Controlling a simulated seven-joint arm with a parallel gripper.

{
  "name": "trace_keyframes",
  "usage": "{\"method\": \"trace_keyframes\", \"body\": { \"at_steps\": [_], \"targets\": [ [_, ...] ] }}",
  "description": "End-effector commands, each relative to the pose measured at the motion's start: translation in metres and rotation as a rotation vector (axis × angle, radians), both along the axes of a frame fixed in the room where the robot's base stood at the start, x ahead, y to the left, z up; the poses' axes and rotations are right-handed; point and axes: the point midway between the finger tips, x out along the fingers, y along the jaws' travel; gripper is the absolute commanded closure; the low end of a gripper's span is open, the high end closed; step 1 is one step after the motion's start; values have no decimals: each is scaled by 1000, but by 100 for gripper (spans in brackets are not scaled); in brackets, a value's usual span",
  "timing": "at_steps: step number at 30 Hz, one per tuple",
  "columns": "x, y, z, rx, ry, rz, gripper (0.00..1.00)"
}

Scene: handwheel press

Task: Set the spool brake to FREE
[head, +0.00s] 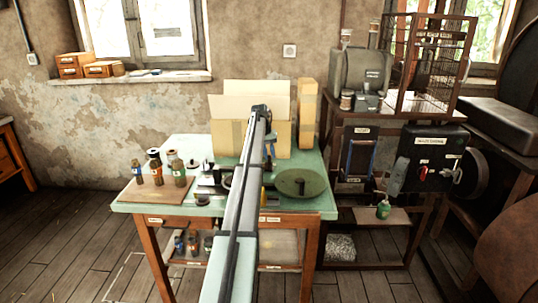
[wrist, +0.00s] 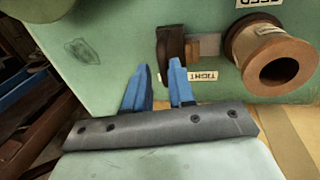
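In the wrist view, a dark brown lever-like block (wrist: 171,52) stands on a green surface, with a pale wooden piece at its right. A label reading TIGHT (wrist: 203,77) lies just below it. A brown spool (wrist: 270,58) with a round hole is to the right. My gripper (wrist: 159,66) has blue fingers that are apart, with nothing held between them. The right fingertip is just below the dark block and overlaps its lower end in the picture; I cannot tell whether they touch. No FREE label is visible. In the head view, my arm hides much of the work area.
In the head view, a green-topped table (head: 150,205) carries bottles (head: 154,165) at left, a round green disc (head: 301,183) at right and cardboard boxes (head: 225,106) behind. A black box (head: 427,150) and a wire cage (head: 432,62) stand further right.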

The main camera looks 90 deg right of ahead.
Motion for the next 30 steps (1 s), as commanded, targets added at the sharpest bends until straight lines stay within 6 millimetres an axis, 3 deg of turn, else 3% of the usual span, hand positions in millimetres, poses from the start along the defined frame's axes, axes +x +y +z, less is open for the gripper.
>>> {"method": "trace_keyframes", "body": {
  "at_steps": [8,21,30],
  "targets": [
    [6,-1,30,-1,0,0,77],
    [22,-1,110,-2,0,0,77],
    [26,0,134,-1,1,0,77]
  ]
}}
